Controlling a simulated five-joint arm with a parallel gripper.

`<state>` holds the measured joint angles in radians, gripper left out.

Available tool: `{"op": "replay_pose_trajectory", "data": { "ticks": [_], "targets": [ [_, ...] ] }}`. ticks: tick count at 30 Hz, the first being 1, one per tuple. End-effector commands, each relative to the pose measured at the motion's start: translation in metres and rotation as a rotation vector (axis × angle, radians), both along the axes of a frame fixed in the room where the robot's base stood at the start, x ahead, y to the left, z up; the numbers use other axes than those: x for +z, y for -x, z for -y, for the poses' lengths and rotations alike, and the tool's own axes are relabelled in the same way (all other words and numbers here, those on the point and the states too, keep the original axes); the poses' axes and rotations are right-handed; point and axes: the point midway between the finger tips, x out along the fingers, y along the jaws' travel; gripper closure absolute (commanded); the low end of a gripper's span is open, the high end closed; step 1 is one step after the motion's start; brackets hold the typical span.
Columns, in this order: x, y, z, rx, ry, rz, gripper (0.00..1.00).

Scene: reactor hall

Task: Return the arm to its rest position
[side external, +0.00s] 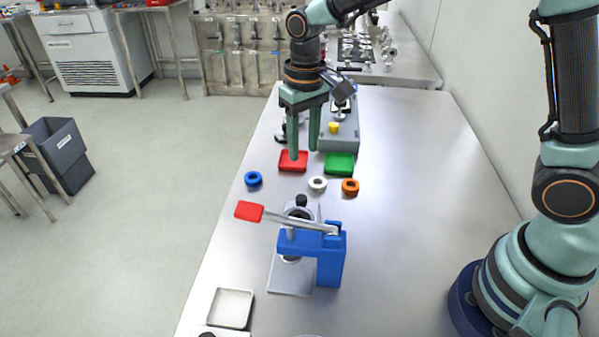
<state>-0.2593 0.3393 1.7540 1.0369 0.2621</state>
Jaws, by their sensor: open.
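My gripper (304,155) hangs over the far half of the steel table (430,190), fingers pointing down and apart, with nothing between them. Its fingertips appear just above or beside the red square block (293,161); I cannot tell whether they touch it. A green block (339,164) lies to the right of the fingers. My arm reaches in from the top, and its base stands at the right.
A blue press (330,262) with a red-ended lever stands in front. Blue (253,179), white (317,183) and orange (350,187) rings lie between. A grey box with a yellow knob (333,127) is behind the gripper. A white tray (231,308) is front left. The table's right side is clear.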

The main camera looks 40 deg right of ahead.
Motion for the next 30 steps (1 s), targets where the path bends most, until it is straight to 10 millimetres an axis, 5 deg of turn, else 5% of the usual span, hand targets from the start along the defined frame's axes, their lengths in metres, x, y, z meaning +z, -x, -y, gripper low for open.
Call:
{"op": "replay_pose_trajectory", "data": {
  "ticks": [15,24,30],
  "targets": [
    [0.083,0.063,0.069,-0.003,-0.029,0.264,0.56],
    [0.097,0.11,0.099,-0.001,-0.011,0.422,0.56],
    [0.095,0.123,0.108,0.001,0.001,0.474,0.56]
  ]
}}
